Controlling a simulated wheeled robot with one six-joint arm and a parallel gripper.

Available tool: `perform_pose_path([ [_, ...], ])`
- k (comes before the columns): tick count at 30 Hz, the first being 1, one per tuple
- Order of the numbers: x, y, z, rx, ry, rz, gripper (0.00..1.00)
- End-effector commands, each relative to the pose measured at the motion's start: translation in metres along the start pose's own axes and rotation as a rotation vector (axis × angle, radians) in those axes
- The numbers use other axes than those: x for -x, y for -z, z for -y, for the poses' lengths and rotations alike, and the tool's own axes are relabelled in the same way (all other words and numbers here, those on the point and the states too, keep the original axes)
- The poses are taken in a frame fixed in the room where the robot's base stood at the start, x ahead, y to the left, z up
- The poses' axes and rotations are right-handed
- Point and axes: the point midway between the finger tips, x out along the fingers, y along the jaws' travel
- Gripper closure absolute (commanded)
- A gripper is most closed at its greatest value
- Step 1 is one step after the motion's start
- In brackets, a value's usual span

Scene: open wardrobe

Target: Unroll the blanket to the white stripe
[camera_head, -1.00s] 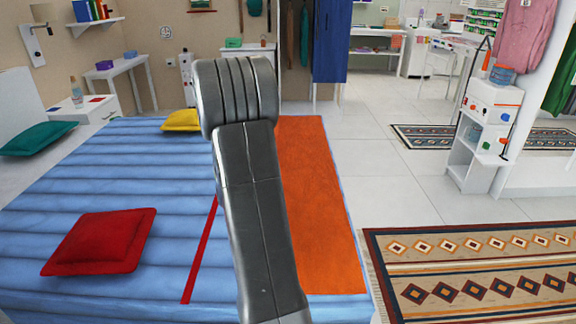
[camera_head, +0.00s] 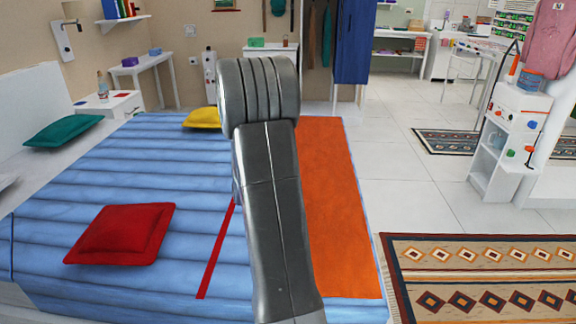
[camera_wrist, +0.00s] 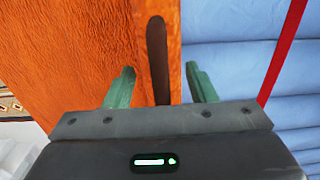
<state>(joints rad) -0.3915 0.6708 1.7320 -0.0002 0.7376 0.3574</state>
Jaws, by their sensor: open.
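The orange blanket (camera_head: 335,210) lies along the right side of the blue bed (camera_head: 150,185). A red stripe (camera_head: 217,250) crosses the bed to its left, apart from it; I see no white stripe. In the wrist view the orange blanket (camera_wrist: 60,60) fills the left and the red stripe (camera_wrist: 283,55) is at the right. A dark brown elongated strip (camera_wrist: 157,60) lies on the orange near its right edge. My gripper (camera_wrist: 160,80) is open, its two green fingers on either side of this strip. In the head view my arm hides the gripper and the blanket's left edge.
A red pillow (camera_head: 120,234) lies on the bed left of the stripe. A yellow pillow (camera_head: 202,117) and a teal pillow (camera_head: 63,131) are farther back. A patterned rug (camera_head: 485,275) lies on the floor at right. White shelves (camera_head: 497,150) stand beyond it.

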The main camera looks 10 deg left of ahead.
Motion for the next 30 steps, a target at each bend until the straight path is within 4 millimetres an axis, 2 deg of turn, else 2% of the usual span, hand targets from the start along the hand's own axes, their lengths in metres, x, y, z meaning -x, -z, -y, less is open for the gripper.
perform_pose_path([
  [11, 0.005, 0.0, 0.0, 0.0, 0.0, 0.001, 0.49],
  [30, 0.069, 0.0, 0.0, 0.0, 0.0, 0.0, 0.49],
])
